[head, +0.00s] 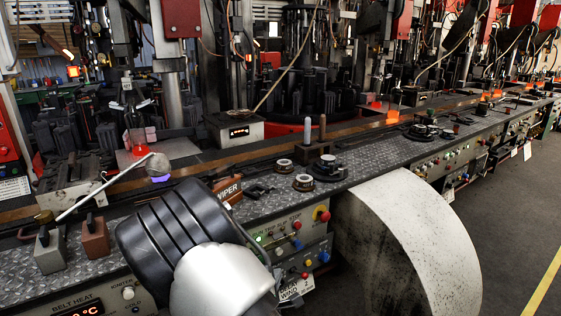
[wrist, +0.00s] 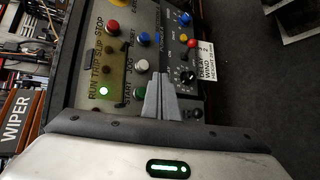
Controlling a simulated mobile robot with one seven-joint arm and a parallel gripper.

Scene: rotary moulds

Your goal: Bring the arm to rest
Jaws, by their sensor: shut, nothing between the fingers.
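My gripper (wrist: 166,82) shows in the wrist view as two grey fingers pressed together with nothing between them. The fingers lie in front of a control panel (wrist: 128,50) with coloured buttons and a lit green lamp; I cannot tell how far off the panel is. In the head view my black and white arm covers part of the bench front at lower centre, and the fingers are hidden there. The same panel shows partly to the right of my arm in the head view (head: 293,243).
A large pale drum (head: 410,240) bulges from the bench front, right of my arm. An orange WIPER block (wrist: 14,118) is close by at the left of the wrist view. A thin rod (head: 100,188) slants over the bench top. Open floor (head: 510,230) lies at right.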

